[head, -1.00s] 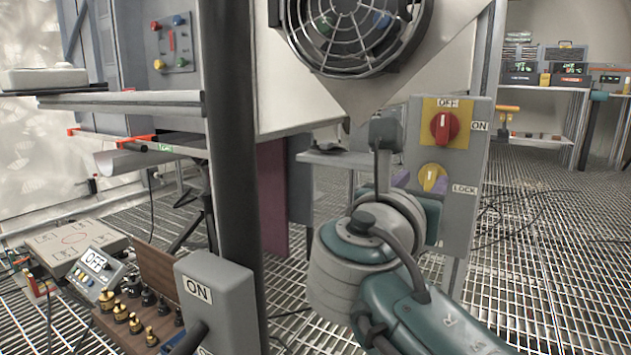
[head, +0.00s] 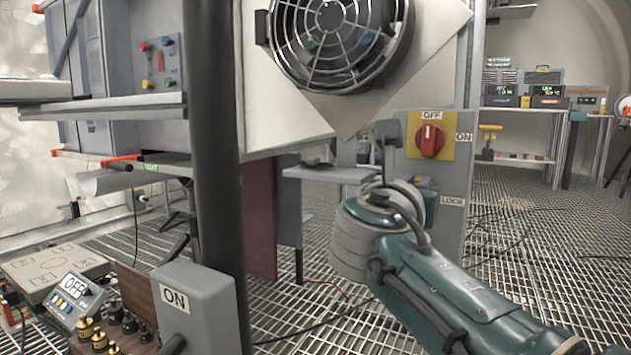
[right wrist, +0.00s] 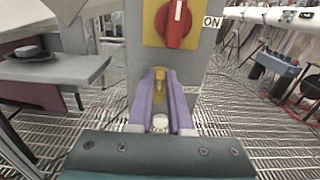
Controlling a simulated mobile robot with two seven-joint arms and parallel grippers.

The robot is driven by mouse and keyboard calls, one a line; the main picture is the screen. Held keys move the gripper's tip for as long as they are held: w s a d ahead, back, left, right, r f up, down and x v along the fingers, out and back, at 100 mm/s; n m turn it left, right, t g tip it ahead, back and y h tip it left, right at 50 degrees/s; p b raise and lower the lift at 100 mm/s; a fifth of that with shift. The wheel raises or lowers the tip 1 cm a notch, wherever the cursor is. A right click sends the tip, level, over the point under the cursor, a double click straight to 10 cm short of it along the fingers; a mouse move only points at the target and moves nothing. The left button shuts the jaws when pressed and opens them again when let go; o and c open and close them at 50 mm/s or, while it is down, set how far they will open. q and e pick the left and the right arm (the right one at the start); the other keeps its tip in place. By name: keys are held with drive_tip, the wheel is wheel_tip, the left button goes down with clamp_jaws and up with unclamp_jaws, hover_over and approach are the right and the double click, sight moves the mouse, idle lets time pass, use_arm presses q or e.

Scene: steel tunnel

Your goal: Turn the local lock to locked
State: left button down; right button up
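The local lock is a yellow knob (right wrist: 159,76) low on a grey switch box (head: 452,182), below a red knob (head: 430,140) on a yellow plate. A "LOCK" label (head: 452,201) is to its right. My right gripper (right wrist: 159,84) is at the yellow knob, with one purple finger on each side. The fingers look closed against it. In the head view my right arm hides most of the knob, so its pointer angle cannot be read. The red knob's handle is upright, toward "OFF". My left gripper is not in view.
A fan (head: 340,38) hangs above left of the switch box. A dark post (head: 216,170) and a grey box marked "ON" (head: 205,300) stand to the left. A small grey shelf (head: 330,174) is just left of the box.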

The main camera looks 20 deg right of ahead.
clamp_jaws()
drive_tip(key=shift+m, duration=0.4)
drive_tip(key=m+b, duration=0.2)
drive_tip(key=m, duration=0.3)
drive_tip(key=s+f+m+b, duration=0.1)
drive_tip(key=m+b, duration=0.1)
drive_tip(key=m, duration=0.4)
drive_tip(key=d+f+m+b, duration=0.1)
drive_tip(key=m+b, duration=0.1)
drive_tip(key=m, duration=0.3)
drive_tip(key=shift+s+d+m, duration=0.1)
drive_tip(key=shift+s+m, duration=0.1)
drive_tip(key=shift+m, duration=0.5)
drive_tip(key=o, duration=0.6)
unclamp_jaws()
drive_tip(key=shift+c, duration=0.2)
